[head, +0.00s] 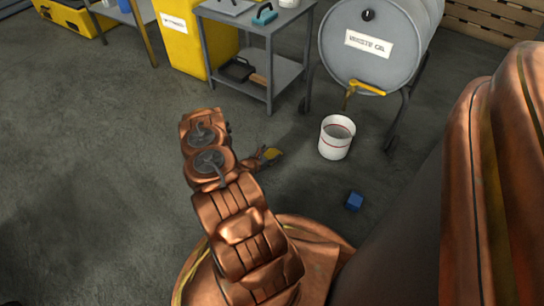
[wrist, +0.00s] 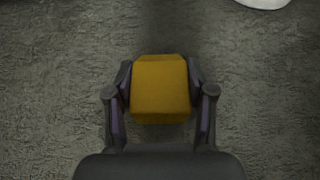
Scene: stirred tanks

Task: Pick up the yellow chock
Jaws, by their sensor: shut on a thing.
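The yellow chock (wrist: 160,92) is between the two fingers of my gripper (wrist: 160,85) in the wrist view. The fingers press on its left and right sides, so the gripper is shut on it. In the head view the chock (head: 273,154) shows as a small yellow piece at the end of my gripper (head: 268,155), partly hidden by the fingers. Grey floor lies beyond it in the wrist view. I cannot tell how high the chock is above the floor.
A white bucket (head: 336,138) stands on the floor under the tap of a grey waste oil drum (head: 380,45). A blue block (head: 354,201) lies nearer. A grey cart (head: 287,76) and a yellow bin (head: 190,35) stand behind. The floor at left is clear.

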